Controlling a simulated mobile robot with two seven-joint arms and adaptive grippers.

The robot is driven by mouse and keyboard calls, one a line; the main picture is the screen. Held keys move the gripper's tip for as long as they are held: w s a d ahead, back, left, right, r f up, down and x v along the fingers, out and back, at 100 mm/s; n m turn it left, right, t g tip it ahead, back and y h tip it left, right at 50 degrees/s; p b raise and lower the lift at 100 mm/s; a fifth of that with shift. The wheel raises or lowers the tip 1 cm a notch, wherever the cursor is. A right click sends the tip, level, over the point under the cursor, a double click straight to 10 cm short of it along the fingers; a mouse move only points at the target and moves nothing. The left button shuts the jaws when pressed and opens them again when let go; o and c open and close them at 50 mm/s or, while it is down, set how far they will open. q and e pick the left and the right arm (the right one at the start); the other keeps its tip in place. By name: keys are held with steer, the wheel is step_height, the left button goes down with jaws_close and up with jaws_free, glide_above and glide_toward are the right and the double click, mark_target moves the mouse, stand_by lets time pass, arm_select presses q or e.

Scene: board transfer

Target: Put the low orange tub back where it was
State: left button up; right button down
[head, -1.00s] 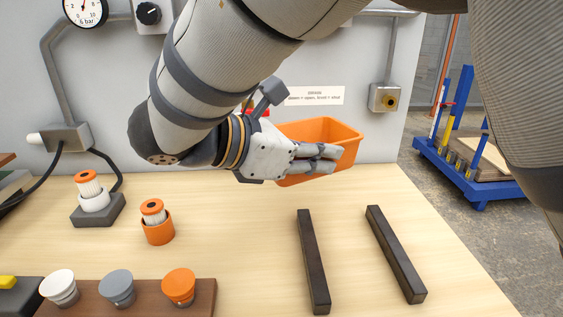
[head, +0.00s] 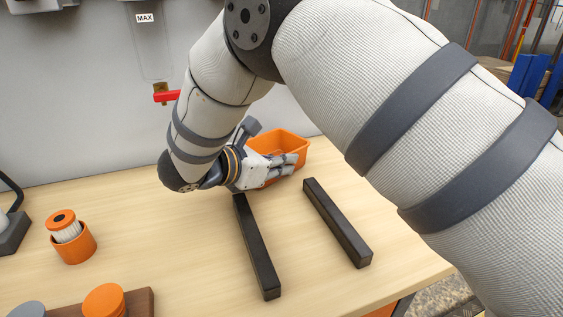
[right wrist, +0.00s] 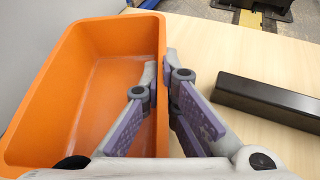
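The low orange tub (head: 290,143) is at the back of the bench, beyond the far ends of two dark bars. My right gripper (head: 289,165) is at its near side. In the right wrist view the tub (right wrist: 45,85) looks empty, and the gripper (right wrist: 160,72) has one finger inside and one outside its wall. Both fingertips close on that wall. The gripper and arm hide part of the tub in the head view. I cannot tell whether its base touches the bench. My left gripper is not in view.
Two dark bars, a left one (head: 256,248) and a right one (head: 338,224), lie on the wooden bench (head: 185,235). An orange cup (head: 76,247) holding a white filter stands at left. A red lever (head: 167,97) juts from the back wall. Bare bench lies between cup and bars.

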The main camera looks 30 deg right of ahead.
steer(key=c, duration=2.2)
jaws_free()
steer(key=o, duration=0.4)
steer(key=shift+r, duration=0.2)
steer(key=v, duration=1.2)
steer(key=shift+s, duration=0.1)
